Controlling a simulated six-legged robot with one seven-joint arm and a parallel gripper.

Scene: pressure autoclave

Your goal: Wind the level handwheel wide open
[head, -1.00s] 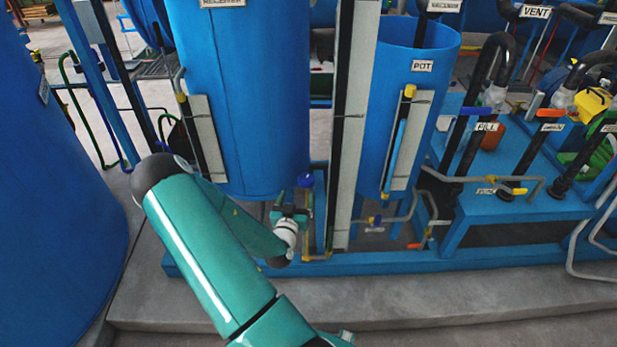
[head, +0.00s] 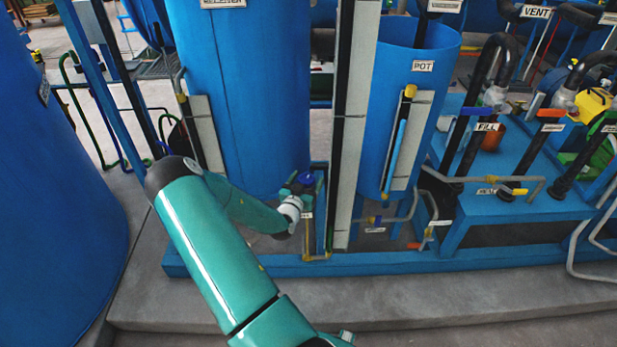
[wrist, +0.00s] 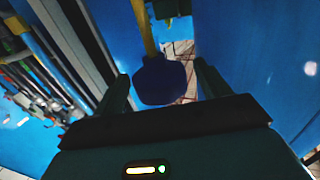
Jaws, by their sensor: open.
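The level handwheel is a small dark blue wheel (wrist: 162,80) in the wrist view, on a yellow pipe. It lies between the two fingers of my gripper (wrist: 160,88), which are apart, one on each side of it. I cannot tell whether either finger touches it. In the head view the blue wheel (head: 305,179) shows low between the receiver vessel and the pale upright strip. My gripper (head: 298,188) is right at it and partly hides it.
The blue receiver vessel (head: 240,100) stands directly behind my arm. The pale upright strip (head: 350,130) and the blue pot (head: 422,90) are to the right. A blue base rail (head: 400,262) runs along the floor below. A large blue tank (head: 50,200) is at the left.

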